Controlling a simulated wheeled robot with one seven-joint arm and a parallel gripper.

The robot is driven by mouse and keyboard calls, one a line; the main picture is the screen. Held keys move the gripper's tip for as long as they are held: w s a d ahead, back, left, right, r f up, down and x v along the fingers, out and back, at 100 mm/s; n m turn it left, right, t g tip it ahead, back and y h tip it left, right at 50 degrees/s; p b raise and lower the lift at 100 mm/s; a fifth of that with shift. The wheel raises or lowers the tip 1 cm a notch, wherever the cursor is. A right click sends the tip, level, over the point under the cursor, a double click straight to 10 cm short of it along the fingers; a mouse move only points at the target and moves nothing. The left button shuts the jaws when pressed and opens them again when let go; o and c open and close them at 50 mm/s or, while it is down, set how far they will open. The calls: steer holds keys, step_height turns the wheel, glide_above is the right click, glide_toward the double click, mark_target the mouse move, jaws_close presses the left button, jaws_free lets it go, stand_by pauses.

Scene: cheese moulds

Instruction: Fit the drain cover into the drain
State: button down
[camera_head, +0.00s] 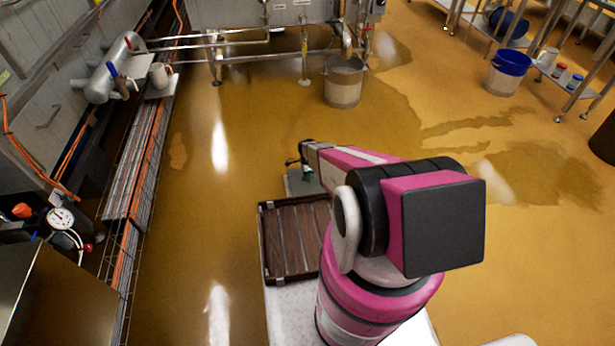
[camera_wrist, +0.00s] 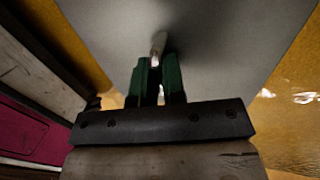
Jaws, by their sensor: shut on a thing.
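A flat grey plate, which I take to be the drain cover (camera_wrist: 225,55), fills the upper middle of the wrist view. A small pale stem or knob (camera_wrist: 158,46) stands out from it. The green fingers of my gripper (camera_wrist: 157,72) are shut on this stem. In the head view the cover (camera_head: 296,184) shows partly, beyond the brown tray and under my gripper (camera_head: 305,166). My arm hides part of it, and I cannot tell its height above the floor. I cannot make out the drain in either view.
A slatted dark brown tray (camera_head: 292,240) lies just nearer than the cover. A bucket (camera_head: 344,82) stands under the machine at the back. A blue-topped bucket (camera_head: 505,75) stands by shelving at right. Pipes and grating line the left wall. The wet ochre floor between is mostly clear.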

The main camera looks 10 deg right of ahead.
steer(key=shift+f, duration=3.65)
steer(key=c, duration=1.1)
jaws_free()
steer(key=v, duration=1.1)
steer(key=s+r+n+t, duration=0.1)
steer(key=s+r+n, duration=0.5)
steer(key=r, duration=0.8)
steer(key=s+r+n+t, duration=0.1)
steer(key=s+r+n, duration=0.5)
steer(key=s+r, duration=0.4)
steer(key=s+r+n+t, duration=0.1)
steer(key=s+r+n, duration=0.5)
steer(key=r, duration=1.3)
steer(key=shift+s+r, duration=0.1)
steer(key=shift+s, duration=1)
